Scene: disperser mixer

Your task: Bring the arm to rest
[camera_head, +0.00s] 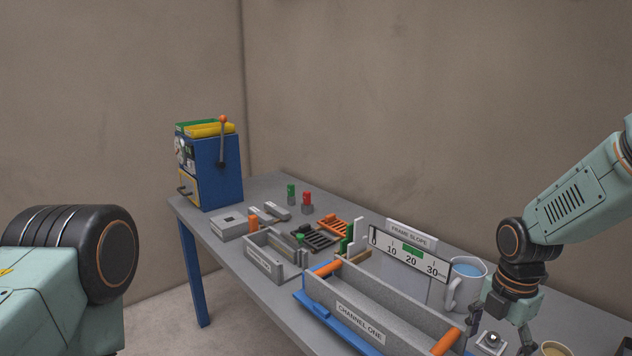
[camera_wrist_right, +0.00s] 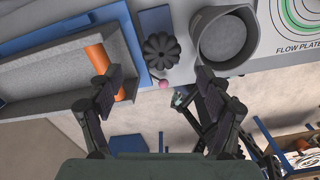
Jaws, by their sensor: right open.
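My right gripper (camera_head: 500,345) hangs at the right end of the table, near the front edge, with its fingers pointing down. In the right wrist view the gripper (camera_wrist_right: 160,82) has its two fingers wide apart with nothing between the pads. Beyond the fingertips are a dark fluted knob (camera_wrist_right: 161,46) and a small pink ball (camera_wrist_right: 163,84). In the head view only a link of my left arm shows at the lower left; its gripper is out of view.
The grey table (camera_head: 272,188) carries a grey "CHANNEL ONE" trough (camera_head: 392,318), a "FRAME SLOPE" gauge (camera_head: 410,253), a white mug (camera_head: 470,267) and a blue lever machine (camera_head: 219,165). A grey cup (camera_wrist_right: 203,50) and a flow plate (camera_wrist_right: 300,47) lie beyond my right fingers.

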